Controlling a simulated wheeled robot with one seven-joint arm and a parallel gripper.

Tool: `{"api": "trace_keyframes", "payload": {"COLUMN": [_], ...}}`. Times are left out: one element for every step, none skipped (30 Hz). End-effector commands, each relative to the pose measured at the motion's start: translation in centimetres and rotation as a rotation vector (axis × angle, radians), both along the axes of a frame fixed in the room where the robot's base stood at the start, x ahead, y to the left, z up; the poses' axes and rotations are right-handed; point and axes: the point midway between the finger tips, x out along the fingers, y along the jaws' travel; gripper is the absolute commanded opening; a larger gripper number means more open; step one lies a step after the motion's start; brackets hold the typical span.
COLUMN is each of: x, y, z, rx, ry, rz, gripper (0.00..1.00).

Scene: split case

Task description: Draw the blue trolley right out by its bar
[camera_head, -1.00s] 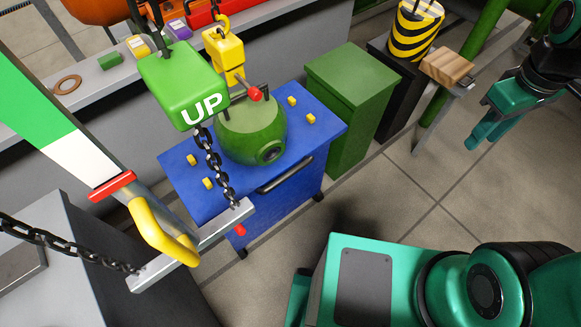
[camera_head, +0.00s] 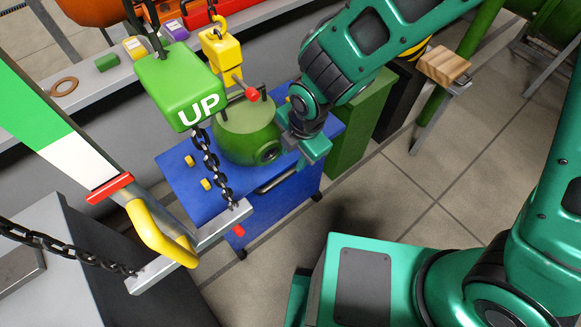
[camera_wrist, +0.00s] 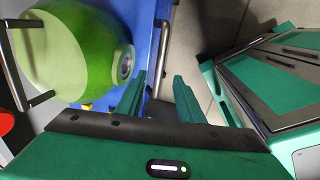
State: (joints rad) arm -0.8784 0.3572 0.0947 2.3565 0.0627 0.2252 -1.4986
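The blue trolley (camera_head: 178,212) stands under the lifting gear in the head view, with a green rounded casing (camera_head: 240,133) on its top. Its dark bar (camera_head: 276,181) runs along the front side facing me. In the wrist view the bar (camera_wrist: 164,45) stands upright in the picture, beside the trolley's blue top edge (camera_wrist: 146,30). My gripper (camera_head: 308,158) is at the trolley's front right, near the bar's right end. In the wrist view my gripper (camera_wrist: 159,77) is open, and the bar's lower end shows between its fingers. I cannot tell whether the fingers reach around it.
A green cabinet (camera_head: 350,145) stands close to the trolley's right. A green UP block (camera_head: 180,85) and chains hang in front of the trolley. A barrier arm with a yellow hook (camera_head: 160,235) is at the left. Tiled floor (camera_head: 400,195) is clear at the right.

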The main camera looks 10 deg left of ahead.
Motion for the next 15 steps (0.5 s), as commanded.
{"api": "trace_keyframes", "payload": {"x": [0.1, 0.1, 0.1, 0.2, 0.2, 0.3, 0.4, 0.5, 0.5, 0.6, 0.7, 0.7, 0.8, 0.9, 0.9], "y": [0.0, 0.1, 0.1, 0.2, 0.2, 0.3, 0.3, 0.4, 0.5, 0.5, 0.6, 0.7, 0.8, 0.9, 0.9], "z": [-0.5, -0.9, -1.4, -1.8, -2.2, -2.8, -3.3, -3.8, -4.3, -4.8, -5.2, -5.8, -6.3, -6.6, -7.2], "rx": [-0.001, -0.002, -0.003, -0.003, -0.003, -0.004, -0.004, -0.004, -0.004, -0.004, -0.003, -0.004, -0.003, -0.002, -0.004], "ry": [0.001, 0.002, 0.003, 0.003, 0.002, 0.003, 0.003, 0.003, 0.003, 0.003, 0.002, 0.003, 0.002, 0.002, 0.002], "rz": [-0.001, -0.001, -0.002, -0.002, -0.002, -0.003, -0.003, -0.003, -0.004, -0.004, -0.004, -0.004, -0.004, -0.005, -0.005], "gripper": [0.34, 0.34, 0.34, 0.34, 0.34, 0.34, 0.34, 0.34, 0.34, 0.34, 0.34, 0.34, 0.34, 0.34, 0.34]}}
